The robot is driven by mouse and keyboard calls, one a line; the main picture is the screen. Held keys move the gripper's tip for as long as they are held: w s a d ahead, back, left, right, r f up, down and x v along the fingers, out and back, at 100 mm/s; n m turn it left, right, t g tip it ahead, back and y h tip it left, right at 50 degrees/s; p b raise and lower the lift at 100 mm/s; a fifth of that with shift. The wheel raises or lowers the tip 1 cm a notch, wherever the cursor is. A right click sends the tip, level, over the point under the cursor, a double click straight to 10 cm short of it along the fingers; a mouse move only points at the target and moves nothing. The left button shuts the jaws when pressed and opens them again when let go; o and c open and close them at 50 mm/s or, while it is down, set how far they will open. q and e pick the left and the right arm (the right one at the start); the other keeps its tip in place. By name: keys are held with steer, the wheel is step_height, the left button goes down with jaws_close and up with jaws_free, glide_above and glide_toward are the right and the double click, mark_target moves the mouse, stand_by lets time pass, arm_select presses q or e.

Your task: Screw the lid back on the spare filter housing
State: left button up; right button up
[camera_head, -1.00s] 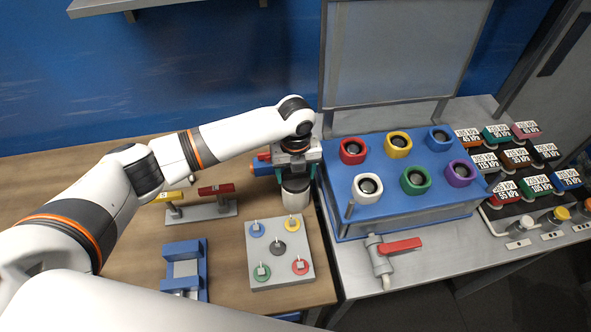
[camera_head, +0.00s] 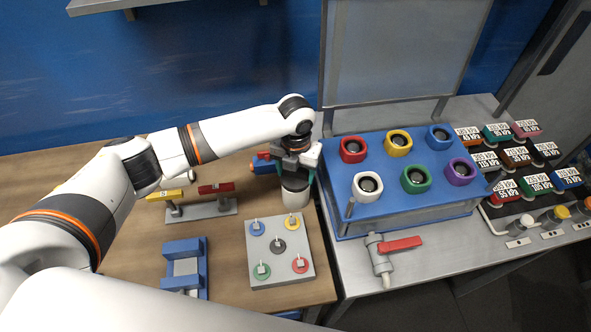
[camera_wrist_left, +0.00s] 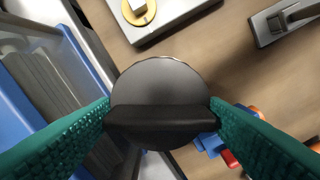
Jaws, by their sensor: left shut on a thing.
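The spare filter housing (camera_head: 294,198) is a white cylinder standing upright near the right edge of the wooden table. A dark grey lid (camera_wrist_left: 160,80), round with a raised black grip bar, sits at its top, directly under my left gripper (camera_head: 298,160). In the left wrist view, the teal fingers of my left gripper (camera_wrist_left: 160,112) are shut on the two ends of the lid's bar. The gripper points down and hides much of the lid in the head view. I cannot tell how tightly the lid sits on the housing. My right gripper is not in view.
A grey plate with coloured discs (camera_head: 280,275) lies in front of the housing. A blue-and-red tool (camera_head: 263,164) lies close behind-left. A blue box with coloured sockets (camera_head: 350,215) stands close to the right. A stand with yellow and red handles (camera_head: 228,209) is at left.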

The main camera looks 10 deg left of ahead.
arm_select(q)
steer(key=m, duration=0.5)
steer(key=shift+m, duration=0.4)
steer(key=o, duration=1.1)
steer(key=shift+o, duration=0.2)
step_height(320, 180, up, 5)
steer(key=p, duration=0.3)
steer(key=shift+f+p, duration=0.1)
steer(key=shift+p, duration=0.25)
steer(key=shift+f, duration=0.1)
